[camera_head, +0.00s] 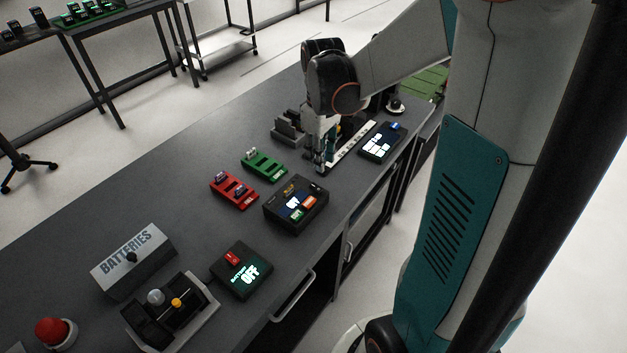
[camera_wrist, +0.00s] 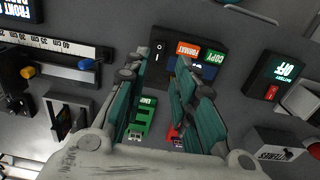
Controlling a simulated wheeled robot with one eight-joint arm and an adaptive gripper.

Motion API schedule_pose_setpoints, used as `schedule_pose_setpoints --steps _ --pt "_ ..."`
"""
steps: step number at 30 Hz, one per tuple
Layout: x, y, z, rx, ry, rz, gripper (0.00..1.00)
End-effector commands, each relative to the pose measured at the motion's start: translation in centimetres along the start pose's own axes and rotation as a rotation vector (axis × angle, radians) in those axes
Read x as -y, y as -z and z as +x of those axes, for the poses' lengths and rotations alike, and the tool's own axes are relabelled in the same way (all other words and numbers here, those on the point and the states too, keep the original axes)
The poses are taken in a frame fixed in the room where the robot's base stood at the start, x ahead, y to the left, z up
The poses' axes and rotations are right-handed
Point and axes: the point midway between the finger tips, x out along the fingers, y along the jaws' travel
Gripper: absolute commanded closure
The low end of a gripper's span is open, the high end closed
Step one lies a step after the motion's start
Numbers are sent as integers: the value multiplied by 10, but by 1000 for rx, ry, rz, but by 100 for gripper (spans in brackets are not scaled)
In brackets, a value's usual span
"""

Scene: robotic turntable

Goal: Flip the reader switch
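The dark reader box (camera_head: 282,220) stands near the front edge of the bench, with a lit screen and orange and green buttons. In the wrist view the reader box shows beyond my fingertips, with FORMAT and COPY labels. Its black reader switch (camera_wrist: 158,53) has line and circle marks and sits left of the FORMAT button. I cannot make out which side is pressed. My gripper (camera_head: 320,168) points down, behind and right of the box in the head view. In the wrist view its teal fingers (camera_wrist: 156,74) are apart and empty, and appear clear of the switch.
A green rack (camera_head: 264,165) and a red rack (camera_head: 234,191) stand left of my gripper. A ruler rail (camera_head: 350,147) and a lit display (camera_head: 381,141) are to the right. A battery switch box (camera_head: 241,271) reads OFF. A BATTERIES box (camera_head: 133,262) stands farther left.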

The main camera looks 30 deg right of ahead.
Motion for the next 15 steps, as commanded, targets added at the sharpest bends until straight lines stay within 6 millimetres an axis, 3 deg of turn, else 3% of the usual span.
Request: schedule_pose_setpoints --steps 1,9,15 --pt "0 1 14 0 0 0 75" --pt "0 1 67 0 0 1 75" --pt "0 0 94 0 0 1 75"
